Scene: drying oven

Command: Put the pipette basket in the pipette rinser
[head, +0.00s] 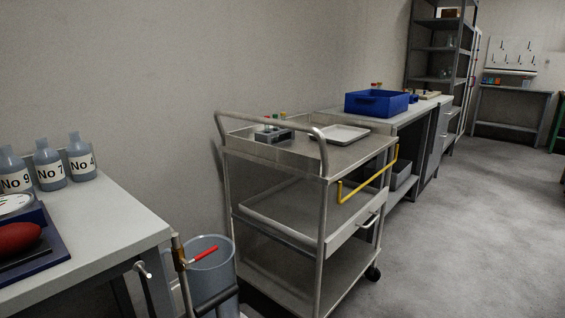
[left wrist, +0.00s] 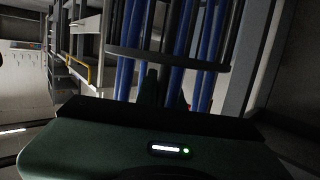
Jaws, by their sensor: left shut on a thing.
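In the left wrist view, the pipette basket (left wrist: 168,60) shows as a dark ring and dark rods around several long blue pipettes (left wrist: 208,40). My left gripper (left wrist: 150,88) is shut on the basket; its dark green body fills the lower part of that view. The exact contact of the fingers is dark and partly hidden. In the head view, an open, round grey-blue container (head: 211,250) stands on the floor between the bench and the trolley. I cannot tell whether it is the pipette rinser. Neither gripper shows in the head view.
A steel trolley (head: 285,225) with a yellow bar (head: 370,180) stands right of the container. A red-handled tool (head: 203,252) is in front of the container's opening. A bench (head: 110,225) with labelled bottles (head: 48,165) is at left. The floor at right is clear.

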